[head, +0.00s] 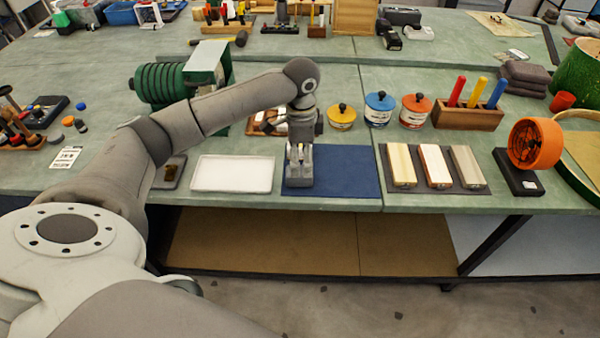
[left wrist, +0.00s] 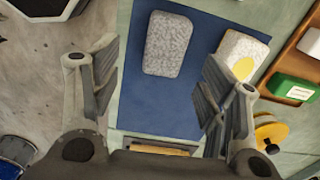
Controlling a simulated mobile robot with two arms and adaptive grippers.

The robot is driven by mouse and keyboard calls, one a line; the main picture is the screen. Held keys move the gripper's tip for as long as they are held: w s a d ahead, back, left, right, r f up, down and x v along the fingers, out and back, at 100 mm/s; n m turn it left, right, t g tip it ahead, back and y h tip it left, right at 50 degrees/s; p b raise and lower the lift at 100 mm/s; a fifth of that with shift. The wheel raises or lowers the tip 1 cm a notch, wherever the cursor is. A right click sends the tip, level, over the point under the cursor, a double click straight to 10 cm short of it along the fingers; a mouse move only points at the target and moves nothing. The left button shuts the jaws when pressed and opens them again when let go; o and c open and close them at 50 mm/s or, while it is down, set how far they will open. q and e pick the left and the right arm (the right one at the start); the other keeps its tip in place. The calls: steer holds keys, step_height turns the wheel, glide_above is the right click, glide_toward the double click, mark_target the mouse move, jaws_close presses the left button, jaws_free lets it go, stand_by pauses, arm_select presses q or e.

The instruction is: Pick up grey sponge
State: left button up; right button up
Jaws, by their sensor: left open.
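The grey sponge (left wrist: 168,43) is a speckled, rounded block. It lies on the blue mat (left wrist: 155,108) in the left wrist view, a little beyond the gap between my left fingertips. My left gripper (left wrist: 160,82) is open and empty, its two fingers spread apart over the mat. A second sponge, pale with a yellow patch (left wrist: 242,52), lies near the right finger. My right gripper is not in view.
A white tray (head: 232,174) lies left of the mat. Blocks on a dark pad (head: 471,186) lie to its right. A yellow-lidded tin (head: 341,116) and a wooden tray (left wrist: 290,45) stand behind. The right half of the mat is clear.

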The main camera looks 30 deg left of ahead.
mark_target(300, 170)
arm_select(q)
steer(key=shift+f, duration=0.45)
steer(key=shift+w+f, duration=0.25)
steer(key=shift+f, duration=0.1)
steer(key=f, duration=0.1)
steer(key=f+p, duration=0.1)
steer(key=f, duration=0.2)
steer(key=shift+s+a+f, duration=0.15)
steer(key=shift+a+f, duration=0.05)
steer(key=shift+a, duration=0.15)
steer(key=shift+f, duration=0.3)
steer(key=shift+c, duration=1.8)
steer(key=c, duration=0.5)
steer(key=shift+r, duration=0.2)
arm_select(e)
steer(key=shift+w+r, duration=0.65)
